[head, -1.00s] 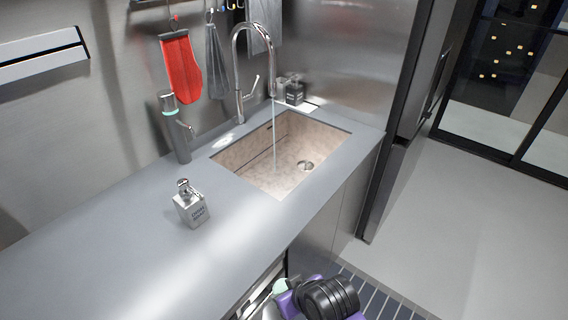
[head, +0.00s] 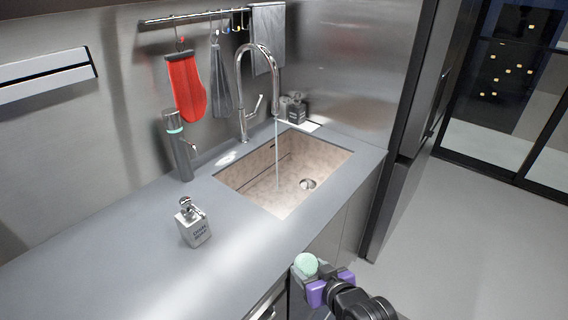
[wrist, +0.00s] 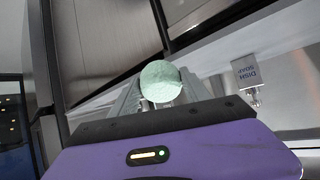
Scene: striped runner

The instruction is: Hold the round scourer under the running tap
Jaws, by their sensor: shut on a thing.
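The round scourer (head: 306,263) is a pale green disc. My gripper (head: 309,277) is shut on it, low in front of the counter edge, below and right of the soap bottle in the head view. In the wrist view the scourer (wrist: 160,81) sits at the tips of my gripper (wrist: 160,100), which are partly hidden behind it. The chrome tap (head: 242,90) arches over the sink (head: 262,178). A thin stream of water (head: 277,150) falls from its spout into the basin. The scourer is well apart from the water.
A dish soap bottle (head: 193,224) stands on the grey counter (head: 120,250) left of the sink; it also shows in the wrist view (wrist: 247,72). A grey dispenser (head: 178,146) and small bottles (head: 297,110) stand behind. A red mitt (head: 185,86) hangs from the rail. Floor at right is clear.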

